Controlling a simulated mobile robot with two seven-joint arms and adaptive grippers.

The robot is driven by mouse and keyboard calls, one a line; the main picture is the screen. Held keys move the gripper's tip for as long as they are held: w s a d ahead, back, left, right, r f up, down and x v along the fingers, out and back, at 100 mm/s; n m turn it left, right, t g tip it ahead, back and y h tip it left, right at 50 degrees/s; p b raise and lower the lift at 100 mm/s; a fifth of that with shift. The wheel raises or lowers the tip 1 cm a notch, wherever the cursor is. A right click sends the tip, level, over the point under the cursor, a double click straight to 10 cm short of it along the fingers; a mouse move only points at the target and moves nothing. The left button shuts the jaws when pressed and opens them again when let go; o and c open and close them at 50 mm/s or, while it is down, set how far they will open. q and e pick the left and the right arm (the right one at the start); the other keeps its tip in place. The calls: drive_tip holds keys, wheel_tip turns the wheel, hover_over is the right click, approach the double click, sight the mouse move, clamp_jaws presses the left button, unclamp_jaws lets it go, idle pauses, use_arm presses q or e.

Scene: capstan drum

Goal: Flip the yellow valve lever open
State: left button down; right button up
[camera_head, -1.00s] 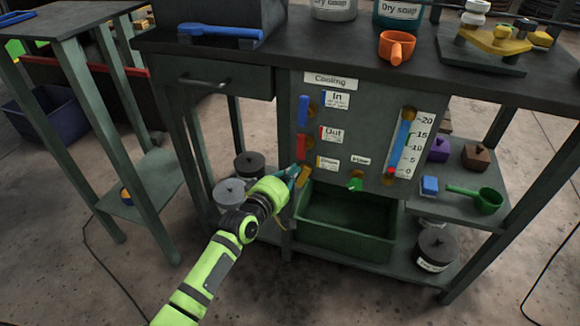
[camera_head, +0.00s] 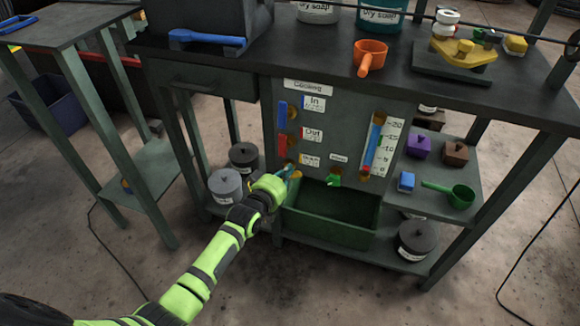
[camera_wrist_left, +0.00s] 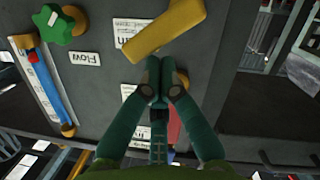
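The yellow valve lever (camera_wrist_left: 160,32) lies slanted across the grey panel in the left wrist view, just beyond my fingertips. In the head view it is mostly hidden by my left gripper (camera_head: 291,174), at the panel's lower left. My left gripper's green fingers (camera_wrist_left: 160,68) are together with nothing visible between them. Their tips are close to the lever's edge; I cannot tell whether they touch it. The blue lever (camera_head: 282,115) and red lever (camera_head: 283,145) stand above it on the panel. My right gripper is not in view.
A green Flow knob (camera_head: 334,180) and a slanted gauge (camera_head: 376,146) are to the right on the panel. A green bin (camera_head: 325,231) is below it. An orange scoop (camera_head: 368,55) lies on the bench top. Open floor lies in front.

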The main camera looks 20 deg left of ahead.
sight(297, 175)
use_arm(q)
drive_tip(key=d+m, duration=0.1)
drive_tip(key=m, duration=0.1)
drive_tip(key=d+f+m+y+p, duration=0.1)
drive_tip(key=shift+s+f+m+y+p, duration=0.1)
drive_tip(key=shift+f+m+y+p, duration=0.05)
drive_tip(key=shift+m+y+p, duration=0.2)
drive_tip(key=shift+d+f, duration=0.15)
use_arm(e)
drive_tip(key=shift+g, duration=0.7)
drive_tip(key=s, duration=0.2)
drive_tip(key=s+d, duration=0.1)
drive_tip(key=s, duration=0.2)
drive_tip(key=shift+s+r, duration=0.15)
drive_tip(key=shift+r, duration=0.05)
use_arm(q)
drive_tip(key=shift+d, duration=0.1)
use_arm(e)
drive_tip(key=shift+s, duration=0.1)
use_arm(q)
drive_tip(key=shift+f, duration=0.1)
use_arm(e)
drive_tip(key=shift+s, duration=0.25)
